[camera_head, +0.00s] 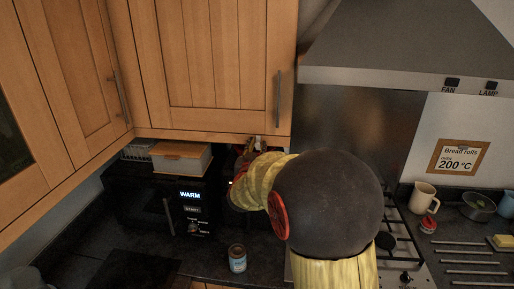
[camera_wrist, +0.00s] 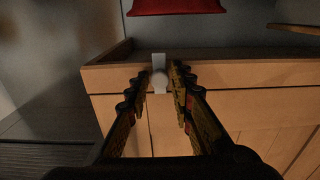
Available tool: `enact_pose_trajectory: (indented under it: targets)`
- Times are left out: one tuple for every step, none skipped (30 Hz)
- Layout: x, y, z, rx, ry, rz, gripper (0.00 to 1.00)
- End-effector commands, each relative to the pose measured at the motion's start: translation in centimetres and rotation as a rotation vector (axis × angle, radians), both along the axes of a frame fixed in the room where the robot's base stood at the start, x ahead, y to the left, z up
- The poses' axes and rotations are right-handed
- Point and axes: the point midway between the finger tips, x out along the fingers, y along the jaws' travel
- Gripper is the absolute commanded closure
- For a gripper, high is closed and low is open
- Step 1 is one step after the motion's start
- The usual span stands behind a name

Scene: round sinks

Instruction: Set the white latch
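The white latch (camera_wrist: 159,64) shows in the wrist view as a small upright plate with a round knob, fixed at the edge of a wooden cabinet panel (camera_wrist: 240,74). My gripper (camera_wrist: 159,75) is open, with one dark finger on each side of the latch. A narrow gap shows between the latch and each finger, so it does not look gripped. In the head view my arm reaches toward the underside of the wall cabinet (camera_head: 215,65) and hides the latch. The fingers cannot be made out clearly there.
A black microwave (camera_head: 150,205) with a wooden-lidded box (camera_head: 181,158) on top stands left of my arm. A tin (camera_head: 237,258) stands on the counter below. The hood (camera_head: 400,55), hob (camera_head: 400,245) and a mug (camera_head: 423,197) are to the right. A red object (camera_wrist: 176,5) shows above the latch.

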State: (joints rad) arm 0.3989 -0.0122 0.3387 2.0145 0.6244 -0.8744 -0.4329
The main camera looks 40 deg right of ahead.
Motion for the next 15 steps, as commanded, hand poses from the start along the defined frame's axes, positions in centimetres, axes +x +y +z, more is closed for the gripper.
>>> enact_pose_trajectory:
  targets:
    - [-0.01,0.01,0.0,0.0,0.0,0.0,0.82]
    - [-0.01,0.01,0.0,0.0,0.0,0.0,0.83]
    - [-0.01,0.01,0.0,0.0,0.0,0.0,0.86]
    - [-0.01,0.01,0.0,0.0,0.0,0.0,0.87]
    - [-0.01,0.01,0.0,0.0,0.0,0.0,0.89]
    - [-0.01,0.01,0.0,0.0,0.0,0.0,0.91]
    - [-0.01,0.01,0.0,0.0,0.0,0.0,0.93]
    - [-0.01,0.01,0.0,0.0,0.0,0.0,0.95]
    - [-0.01,0.01,0.0,0.0,0.0,0.0,0.97]
    - [-0.01,0.01,0.0,0.0,0.0,0.0,0.99]
    - [-0.01,0.01,0.0,0.0,0.0,0.0,1.0]
    - [0.0,0.01,-0.01,0.0,0.0,0.0,1.0]
    - [0.0,0.01,-0.01,0.0,0.0,0.0,1.0]
    - [0.0,0.01,-0.01,0.0,0.0,0.0,1.0]
    - [0.0,0.01,-0.01,0.0,0.0,0.0,1.0]
